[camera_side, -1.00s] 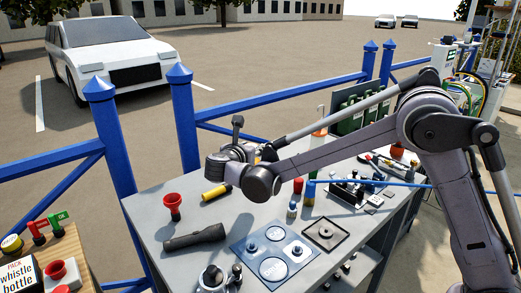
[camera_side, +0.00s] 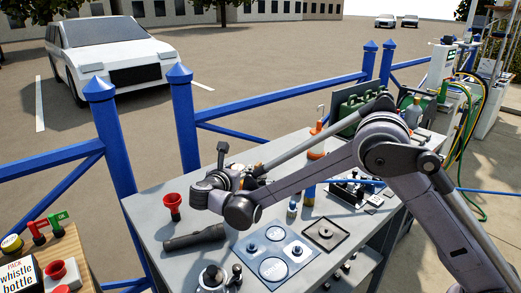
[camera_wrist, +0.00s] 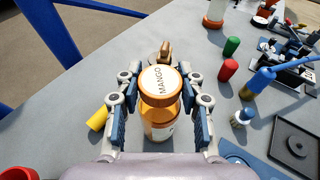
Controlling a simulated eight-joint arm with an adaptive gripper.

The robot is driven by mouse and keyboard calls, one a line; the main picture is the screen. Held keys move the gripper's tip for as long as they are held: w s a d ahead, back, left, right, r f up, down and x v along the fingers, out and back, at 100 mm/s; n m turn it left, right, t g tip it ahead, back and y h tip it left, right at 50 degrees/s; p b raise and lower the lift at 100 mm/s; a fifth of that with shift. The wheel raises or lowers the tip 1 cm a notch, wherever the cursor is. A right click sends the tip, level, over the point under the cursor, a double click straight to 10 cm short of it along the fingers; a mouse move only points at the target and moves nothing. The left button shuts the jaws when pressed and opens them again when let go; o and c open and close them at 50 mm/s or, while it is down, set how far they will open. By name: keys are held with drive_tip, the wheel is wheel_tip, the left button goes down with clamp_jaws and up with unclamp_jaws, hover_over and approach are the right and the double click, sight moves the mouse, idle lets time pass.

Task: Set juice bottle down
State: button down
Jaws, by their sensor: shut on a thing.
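An orange juice bottle with a round lid marked MANGO (camera_wrist: 158,85) stands between the two fingers of my gripper (camera_wrist: 160,105) in the wrist view. The fingers are closed on its sides. The bottle looks upright, with part of a white label showing low on its front. In the side view my gripper (camera_side: 232,176) is over the left-middle part of the grey table (camera_side: 150,222). My wrist largely hides the bottle there. I cannot tell whether its base touches the table.
A yellow cylinder (camera_wrist: 97,120) lies close left of my gripper. Red (camera_wrist: 228,69) and green (camera_wrist: 232,46) cylinders stand to the right. A red funnel (camera_side: 172,204), black flashlight (camera_side: 195,238) and square frame (camera_side: 326,233) are on the table. Blue railing (camera_side: 185,120) borders its far side.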

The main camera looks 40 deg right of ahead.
drive_tip(key=shift+f, duration=0.1)
drive_tip(key=c, duration=0.8)
unclamp_jaws()
